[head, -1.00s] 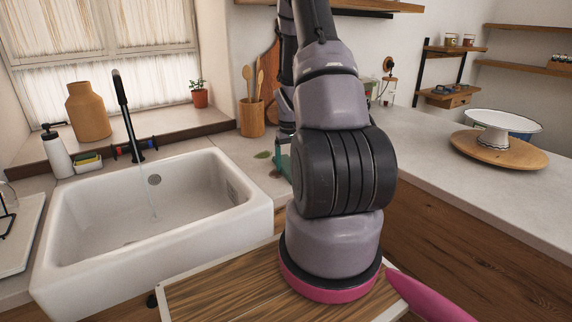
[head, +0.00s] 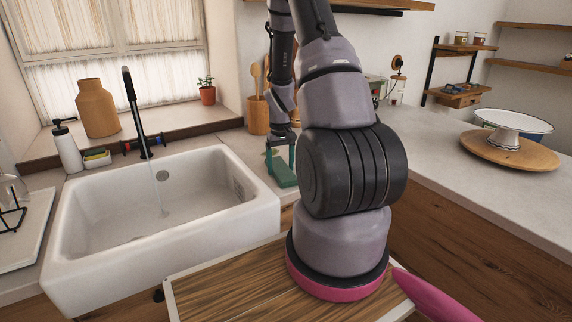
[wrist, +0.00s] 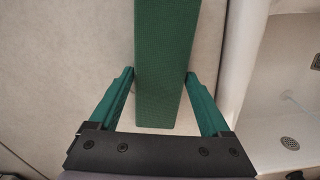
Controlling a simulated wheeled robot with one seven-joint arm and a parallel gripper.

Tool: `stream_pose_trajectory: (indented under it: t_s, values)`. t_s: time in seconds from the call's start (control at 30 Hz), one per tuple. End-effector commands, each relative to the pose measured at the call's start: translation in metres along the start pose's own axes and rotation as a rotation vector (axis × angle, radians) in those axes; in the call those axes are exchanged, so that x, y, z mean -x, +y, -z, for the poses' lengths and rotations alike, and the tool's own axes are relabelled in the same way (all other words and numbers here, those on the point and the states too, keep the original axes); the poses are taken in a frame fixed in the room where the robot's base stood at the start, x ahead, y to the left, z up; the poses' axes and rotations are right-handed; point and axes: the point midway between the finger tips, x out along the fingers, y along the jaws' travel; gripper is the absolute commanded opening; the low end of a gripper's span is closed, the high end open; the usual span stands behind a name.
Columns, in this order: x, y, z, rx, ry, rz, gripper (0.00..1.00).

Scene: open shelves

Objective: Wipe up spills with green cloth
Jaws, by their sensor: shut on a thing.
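The green cloth (wrist: 167,55) shows in the wrist view as a long, thick, block-like strip over the pale counter. My gripper (wrist: 161,78) is shut on it, with one teal finger against each side. In the head view my gripper (head: 281,148) points down over the counter right of the sink, with the cloth (head: 284,177) low between its fingers. I cannot tell whether the cloth touches the counter. No spill shows clearly now; the spot where spills showed earlier is partly behind my gripper.
The white sink (head: 165,215) with a running black tap (head: 137,110) is left of my gripper. A wooden utensil pot (head: 258,115) stands close behind it. The right-hand counter (head: 440,150) is mostly clear.

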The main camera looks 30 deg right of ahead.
Motion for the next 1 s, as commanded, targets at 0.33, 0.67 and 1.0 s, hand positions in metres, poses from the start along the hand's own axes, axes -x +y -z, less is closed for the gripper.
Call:
stream_pose_trajectory:
  t_s: [0.33, 0.67, 1.0]
  values:
    - [-0.002, -0.021, -0.007, 0.005, -0.011, 0.004, 0.37]
    - [0.0, -0.04, -0.009, 0.002, -0.011, 0.004, 0.38]
    - [0.002, -0.028, -0.002, -0.003, -0.007, 0.004, 0.3]
